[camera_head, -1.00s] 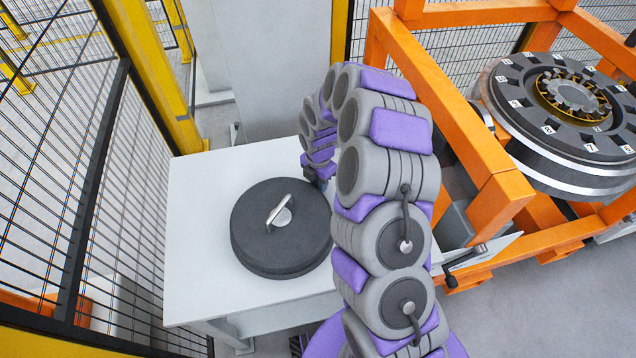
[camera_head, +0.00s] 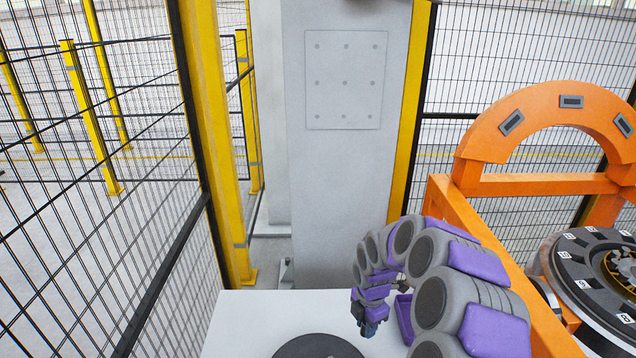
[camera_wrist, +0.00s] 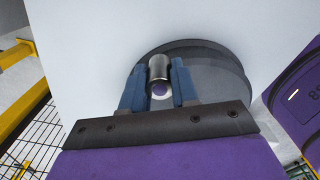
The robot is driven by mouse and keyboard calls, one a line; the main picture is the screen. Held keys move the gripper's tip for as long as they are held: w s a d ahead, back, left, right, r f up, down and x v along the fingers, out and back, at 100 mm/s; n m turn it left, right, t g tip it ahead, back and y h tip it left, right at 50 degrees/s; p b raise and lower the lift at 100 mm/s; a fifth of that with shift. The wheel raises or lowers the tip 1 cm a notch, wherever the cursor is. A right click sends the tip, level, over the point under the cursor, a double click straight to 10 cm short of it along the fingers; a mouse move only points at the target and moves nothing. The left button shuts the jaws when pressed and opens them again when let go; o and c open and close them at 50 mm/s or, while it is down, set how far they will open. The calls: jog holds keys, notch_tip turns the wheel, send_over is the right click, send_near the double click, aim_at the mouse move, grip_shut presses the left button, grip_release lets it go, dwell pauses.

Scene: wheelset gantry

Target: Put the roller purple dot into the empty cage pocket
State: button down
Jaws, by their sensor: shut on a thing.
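My gripper (camera_wrist: 158,70) is shut on a metal roller (camera_wrist: 159,68) in the wrist view. The roller is a short shiny cylinder between the two blue fingers, and its end toward the camera shows a purple dot. In the head view my gripper (camera_head: 371,328) hangs above the white table, its fingers pointing down. The roller cannot be made out there. The bearing cage (camera_head: 622,268) is at the right edge of the head view, inside the dark numbered wheelset ring (camera_head: 590,268), and partly cut off. I cannot tell which pocket is empty.
A dark round disc (camera_head: 318,347) lies on the white table (camera_head: 235,320); it also shows in the wrist view (camera_wrist: 228,75) behind the fingers. An orange gantry frame (camera_head: 440,210) stands between table and wheelset. Mesh fencing (camera_head: 90,220) lines the left; a grey pillar (camera_head: 345,170) stands behind.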

jog(key=m, duration=0.1)
jog(key=r+m, duration=0.1)
jog(key=m, duration=0.3)
jog(key=shift+r, duration=0.35)
jog(key=m, duration=0.2)
jog(key=r+m, duration=0.1)
jog(key=m, duration=0.3)
jog(key=shift+s+r, duration=0.3)
jog(key=shift+r, duration=0.1)
jog(key=m, duration=0.2)
jog(key=r+m, duration=0.1)
jog(key=m, duration=0.1)
jog(key=r+m, duration=0.1)
jog(key=m, duration=0.1)
jog(key=shift+s+m, duration=0.2)
jog(key=shift+m, duration=0.1)
jog(key=m, duration=0.2)
jog(key=r+m, duration=0.1)
jog(key=m, duration=0.2)
jog(key=shift+s+r+m, duration=0.25)
jog(key=shift+s+m, duration=0.05)
jog(key=shift+m, duration=0.1)
jog(key=shift+d+f, duration=0.1)
